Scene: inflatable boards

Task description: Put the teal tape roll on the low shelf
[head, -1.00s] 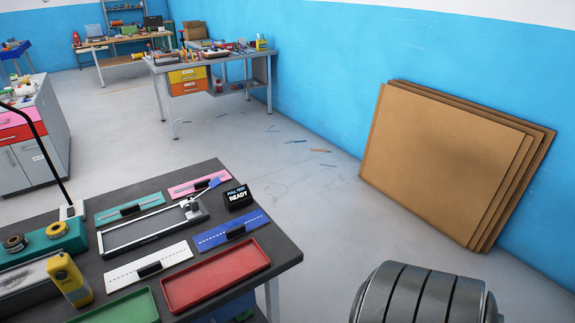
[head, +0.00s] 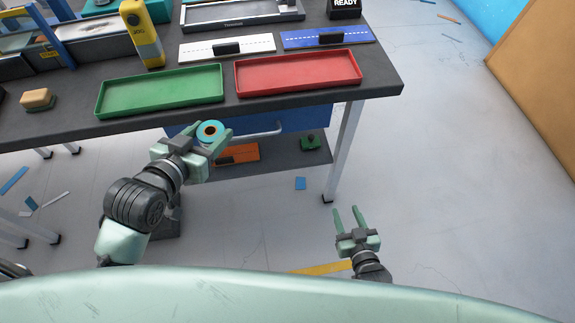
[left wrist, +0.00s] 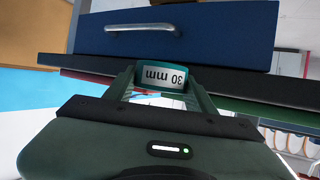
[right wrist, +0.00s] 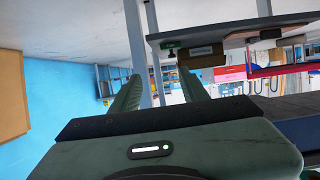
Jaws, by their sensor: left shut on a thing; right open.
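The teal tape roll (head: 211,124) is held between the fingers of my left gripper (head: 209,137), in front of the bench edge near the blue drawer. In the left wrist view the roll (left wrist: 163,80) shows an upside-down "30 mm" label, with a finger on each side. The low shelf (head: 285,154) is the dark board under the bench; its left part is hidden behind my left arm and gripper. It also shows, upside down, in the right wrist view (right wrist: 240,32). My right gripper (head: 347,212) is open and empty over the floor, right of the shelf.
On the shelf are an orange item (head: 238,154) and a small green item (head: 310,142). The blue drawer (head: 262,124) hangs above it. A bench leg (head: 345,150) stands at the right. Green (head: 160,92) and red (head: 300,74) trays lie on the bench.

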